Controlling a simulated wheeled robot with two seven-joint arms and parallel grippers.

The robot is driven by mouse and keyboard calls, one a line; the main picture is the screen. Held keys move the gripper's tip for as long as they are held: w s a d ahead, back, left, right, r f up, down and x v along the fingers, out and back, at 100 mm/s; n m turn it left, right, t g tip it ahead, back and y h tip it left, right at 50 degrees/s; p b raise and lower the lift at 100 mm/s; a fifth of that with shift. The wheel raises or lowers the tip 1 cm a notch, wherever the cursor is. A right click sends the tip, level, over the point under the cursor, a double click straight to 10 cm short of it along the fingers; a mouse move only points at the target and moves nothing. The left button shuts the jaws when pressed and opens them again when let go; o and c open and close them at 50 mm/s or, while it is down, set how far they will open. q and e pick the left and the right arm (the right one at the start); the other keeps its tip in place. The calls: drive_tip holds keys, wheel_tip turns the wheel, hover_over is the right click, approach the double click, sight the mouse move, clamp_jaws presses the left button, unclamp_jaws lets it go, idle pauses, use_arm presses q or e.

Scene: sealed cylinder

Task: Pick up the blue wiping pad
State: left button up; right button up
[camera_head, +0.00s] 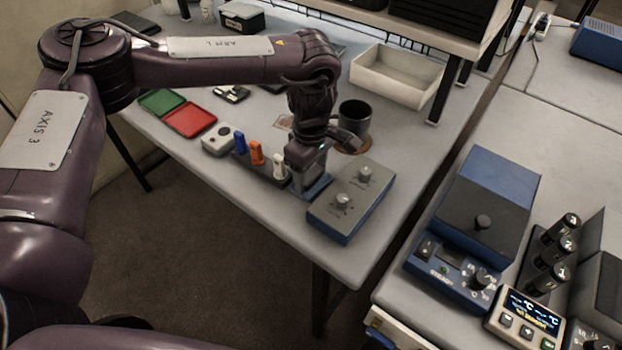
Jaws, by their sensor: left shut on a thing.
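The blue wiping pad (319,187) shows as a small flat blue patch at the table's front edge, mostly hidden under my left gripper. My left gripper (312,184) points down and is shut on the pad. The pad is between a dark rack and a blue-grey control box. I cannot tell whether the pad is touching the table or a little above it. My right gripper is not in view.
The control box (350,203) with two knobs stands close on the right. The dark rack (262,170) with blue, orange and white pieces is close on the left. A black mug (354,117) is behind. A cream tray (397,75) stands farther back.

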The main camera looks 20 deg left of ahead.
sight(311, 173)
use_arm(q)
drive_tip(key=shift+r, duration=0.1)
drive_tip(key=shift+r, duration=0.5)
wheel_tip(311, 173, up, 5)
drive_tip(key=shift+w+f+b, duration=0.1)
drive_tip(key=shift+b, duration=0.45)
wheel_tip(311, 173, up, 14)
drive_tip(key=shift+r+p, duration=0.1)
drive_tip(key=shift+p, duration=0.8)
